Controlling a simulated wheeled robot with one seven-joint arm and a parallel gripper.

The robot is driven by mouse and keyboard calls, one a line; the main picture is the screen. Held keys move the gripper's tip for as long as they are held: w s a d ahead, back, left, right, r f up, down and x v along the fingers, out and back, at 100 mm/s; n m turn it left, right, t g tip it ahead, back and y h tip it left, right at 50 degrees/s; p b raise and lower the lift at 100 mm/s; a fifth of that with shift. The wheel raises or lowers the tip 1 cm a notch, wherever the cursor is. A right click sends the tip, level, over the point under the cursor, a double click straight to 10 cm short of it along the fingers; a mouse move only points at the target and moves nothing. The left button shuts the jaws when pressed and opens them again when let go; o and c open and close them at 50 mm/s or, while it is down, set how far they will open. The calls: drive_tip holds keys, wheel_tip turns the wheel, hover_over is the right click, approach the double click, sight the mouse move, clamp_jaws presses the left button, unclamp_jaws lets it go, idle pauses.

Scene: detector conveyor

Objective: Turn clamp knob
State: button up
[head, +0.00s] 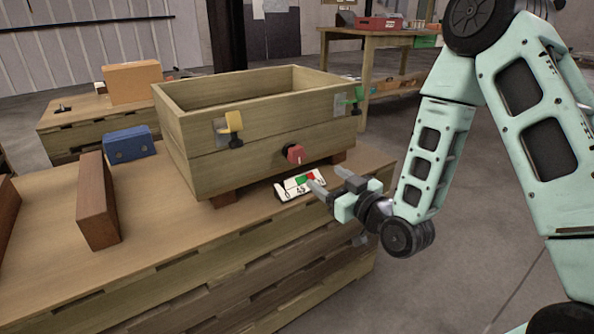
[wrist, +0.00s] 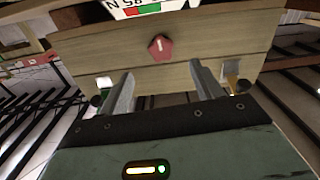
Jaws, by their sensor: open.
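The red clamp knob (head: 295,153) sits low on the front face of a wooden crate (head: 190,150). It has several flat sides and a pale mark. The wrist view shows the knob (wrist: 161,47) beyond and between my fingers, a gap apart from them. My gripper (head: 328,181) is open and empty, in front of and below the knob at right. Its two fingers show in the wrist view (wrist: 161,75). A white scale plate (head: 300,186) with red and green fields lies below the knob, partly behind my fingers.
A yellow clamp (head: 233,122) and a green clamp (head: 357,96) sit on the crate. A blue block (head: 128,144) and a brown block (head: 97,200) stand on the wooden bench (head: 160,245) at left. Open floor lies at right.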

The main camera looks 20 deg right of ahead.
sight(299, 159)
drive_tip(key=b+x, duration=0.2)
drive_tip(key=x, duration=1.1)
drive_tip(key=c, duration=1)
